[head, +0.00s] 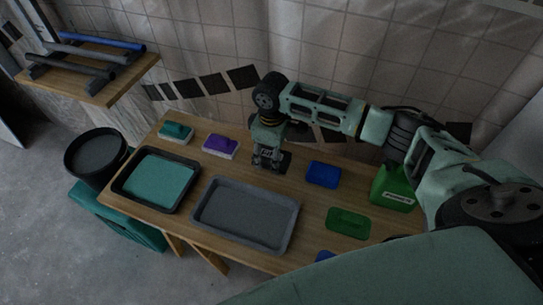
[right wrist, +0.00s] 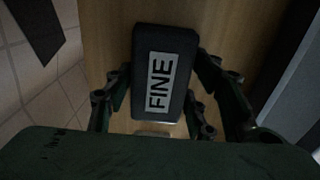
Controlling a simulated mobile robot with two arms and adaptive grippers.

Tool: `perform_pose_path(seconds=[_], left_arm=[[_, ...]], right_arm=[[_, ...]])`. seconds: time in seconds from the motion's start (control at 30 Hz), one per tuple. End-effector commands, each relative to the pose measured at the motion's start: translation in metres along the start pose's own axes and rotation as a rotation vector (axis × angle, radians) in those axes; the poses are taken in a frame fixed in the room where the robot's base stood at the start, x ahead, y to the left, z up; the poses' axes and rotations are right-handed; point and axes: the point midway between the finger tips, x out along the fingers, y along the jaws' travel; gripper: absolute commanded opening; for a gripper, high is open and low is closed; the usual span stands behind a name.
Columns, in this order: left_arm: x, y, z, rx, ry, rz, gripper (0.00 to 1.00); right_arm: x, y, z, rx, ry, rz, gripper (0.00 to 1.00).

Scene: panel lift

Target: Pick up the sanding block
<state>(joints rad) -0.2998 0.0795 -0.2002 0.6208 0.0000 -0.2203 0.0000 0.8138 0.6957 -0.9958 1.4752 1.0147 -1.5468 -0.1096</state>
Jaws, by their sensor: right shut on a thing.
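The sanding block is dark, with a pale label reading FINE, and fills the middle of the right wrist view (right wrist: 163,85). In the head view only a dark part of it (head: 285,160) shows beside my fingers, at the back middle of the wooden table. My right gripper (head: 267,164) points down at it. In the right wrist view its fingers (right wrist: 160,105) close on the block from both sides. I cannot tell whether the block touches the tabletop. My left gripper is not in view.
On the wooden table (head: 312,215) are a teal-filled tray (head: 118,187) and an empty grey tray (head: 288,244). A green jug (head: 393,188) stands right. A black bucket (head: 96,155) is left.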

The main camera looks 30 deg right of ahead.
Motion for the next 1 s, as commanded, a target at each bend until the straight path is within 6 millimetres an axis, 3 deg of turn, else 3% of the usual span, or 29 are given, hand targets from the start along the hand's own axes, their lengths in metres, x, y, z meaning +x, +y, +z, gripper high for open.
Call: perform_pose_path(seconds=[0.17, 0.33, 0.7, 1.0], left_arm=[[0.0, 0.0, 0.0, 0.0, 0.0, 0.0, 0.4], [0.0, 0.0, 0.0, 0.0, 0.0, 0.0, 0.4], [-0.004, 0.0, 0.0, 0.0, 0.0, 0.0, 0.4], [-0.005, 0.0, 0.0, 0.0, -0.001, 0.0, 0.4]], right_arm=[[-0.015, 0.001, -0.001, 0.0, 0.004, 0.001, 0.21], [-0.043, 0.0, 0.001, 0.001, 0.003, 0.002, 0.21], [-0.084, -0.042, 0.062, -0.002, 0.0, 0.002, 0.21], [-0.105, -0.063, 0.091, 0.001, 0.0, 0.001, 0.21]])
